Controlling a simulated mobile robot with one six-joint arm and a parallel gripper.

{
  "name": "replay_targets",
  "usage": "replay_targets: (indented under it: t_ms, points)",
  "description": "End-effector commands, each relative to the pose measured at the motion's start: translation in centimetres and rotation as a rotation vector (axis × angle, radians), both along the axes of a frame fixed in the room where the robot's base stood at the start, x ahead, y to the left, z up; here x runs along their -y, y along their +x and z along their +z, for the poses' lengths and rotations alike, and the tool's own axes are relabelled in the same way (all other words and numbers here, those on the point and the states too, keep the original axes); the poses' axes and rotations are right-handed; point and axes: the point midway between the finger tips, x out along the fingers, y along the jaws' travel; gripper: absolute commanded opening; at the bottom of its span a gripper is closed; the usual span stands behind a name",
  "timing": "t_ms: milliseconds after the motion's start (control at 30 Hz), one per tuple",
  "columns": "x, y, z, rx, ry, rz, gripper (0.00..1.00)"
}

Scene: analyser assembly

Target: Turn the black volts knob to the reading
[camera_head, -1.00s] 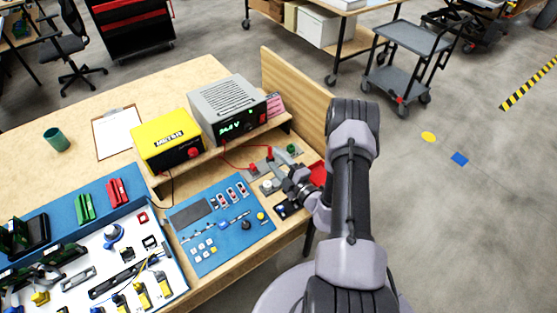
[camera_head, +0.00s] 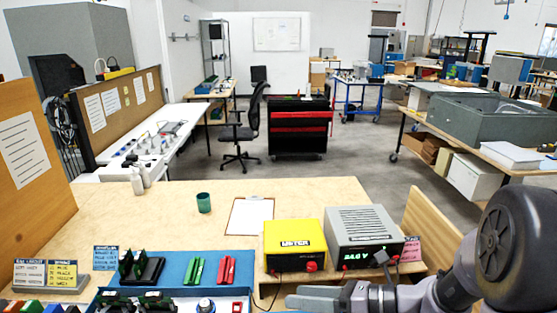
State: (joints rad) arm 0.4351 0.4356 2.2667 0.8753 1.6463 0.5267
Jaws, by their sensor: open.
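The grey power supply (camera_head: 364,230) stands at the right of the bench. Its green display (camera_head: 356,256) is lit; the small digits seem to read 24.0 V, but are not sharp. I cannot make out the black volts knob; a dark grey block on a stalk, by my wrist, covers part of the front panel right of the display. My gripper (camera_head: 292,297) is open, its grey fingers pointing left at the bottom of the view, in front of and below the supply. I see nothing between the fingers, though the frame's lower edge is close.
A yellow meter (camera_head: 294,240) with a red knob stands left of the supply. A pink note (camera_head: 412,249) is at its right. Green and red parts (camera_head: 227,269) sit on a blue panel. The back of the bench is clear.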

Motion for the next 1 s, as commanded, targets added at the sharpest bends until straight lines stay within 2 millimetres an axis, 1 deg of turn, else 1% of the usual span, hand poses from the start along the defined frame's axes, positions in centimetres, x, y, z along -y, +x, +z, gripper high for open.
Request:
replay_targets:
  t_ms: [33,67,100,167,200,233,300,400,500,600,1000]
  points:
    - [-2.2,-3.6,0.6,0.167,-0.187,0.182,0.51]
    - [-3.0,-5.9,0.6,0.273,-0.308,0.297,0.51]
    - [-3.4,-8.7,0.5,0.421,-0.466,0.449,0.51]
    - [-2.9,-12.1,0.2,0.649,-0.698,0.669,0.51]
    - [-2.1,-13.7,0.0,0.795,-0.846,0.804,0.51]
    - [-1.3,-14.6,0.0,0.9,-0.95,0.897,0.51]
    - [0.5,-15.8,0.3,1.113,-1.167,1.078,0.51]
    - [2.5,-16.4,1.3,1.32,-1.395,1.256,0.51]
    - [3.4,-16.5,2.2,1.417,-1.512,1.338,0.51]
    - [3.7,-16.4,2.5,1.438,-1.543,1.36,0.51]
    - [3.7,-16.4,2.5,1.432,-1.538,1.354,0.51]
